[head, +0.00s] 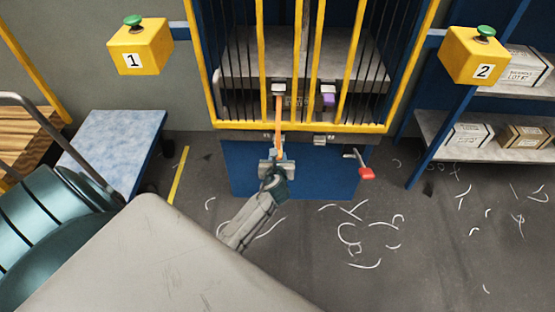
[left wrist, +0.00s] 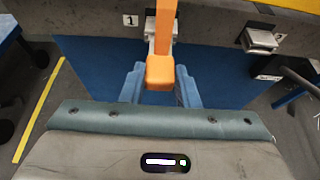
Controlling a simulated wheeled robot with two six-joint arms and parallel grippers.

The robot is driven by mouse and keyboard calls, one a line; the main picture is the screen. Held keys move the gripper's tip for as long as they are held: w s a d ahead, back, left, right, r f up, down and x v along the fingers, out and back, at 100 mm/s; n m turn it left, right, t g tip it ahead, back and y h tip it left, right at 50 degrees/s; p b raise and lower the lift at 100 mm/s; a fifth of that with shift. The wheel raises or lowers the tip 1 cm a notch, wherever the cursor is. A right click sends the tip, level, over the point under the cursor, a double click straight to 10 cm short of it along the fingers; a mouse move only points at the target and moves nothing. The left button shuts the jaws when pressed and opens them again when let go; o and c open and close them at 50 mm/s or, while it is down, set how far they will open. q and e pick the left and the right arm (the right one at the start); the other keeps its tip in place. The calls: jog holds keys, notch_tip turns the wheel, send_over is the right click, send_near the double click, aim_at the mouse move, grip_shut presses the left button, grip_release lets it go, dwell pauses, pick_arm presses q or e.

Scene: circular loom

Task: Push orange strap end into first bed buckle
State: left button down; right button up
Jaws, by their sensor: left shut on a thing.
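The orange strap (head: 279,112) runs down from a small metal fitting inside the yellow-framed machine to my left gripper (head: 273,163). In the left wrist view its thick orange end (left wrist: 160,72) sits between the two fingers of my left gripper (left wrist: 160,87), which is shut on it. The first bed buckle (left wrist: 149,32), a metal piece beside the label 1, is on the bed edge just beyond the strap end. The strap partly covers it, and the end appears apart from it. My right gripper is in neither view.
A second metal buckle (left wrist: 260,40) with its own label sits to the right on the bed edge. A purple strap (head: 328,99) hangs inside the machine. A red-handled crank (head: 366,172) sticks out at right. Yellow vertical bars (head: 297,50) flank the strap.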

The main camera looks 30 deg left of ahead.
pick_arm(q)
jog(key=shift+w+a, duration=0.35)
jog(key=shift+w, duration=0.15)
dwell(0.4)
jog(key=shift+w+a, duration=0.5)
jog(key=shift+w, duration=0.35)
jog(key=c, duration=1)
grip_release()
jog(key=shift+c, duration=0.2)
jog(key=p+v, duration=0.1)
jog(key=v, duration=1)
jog(key=shift+p, duration=0.35)
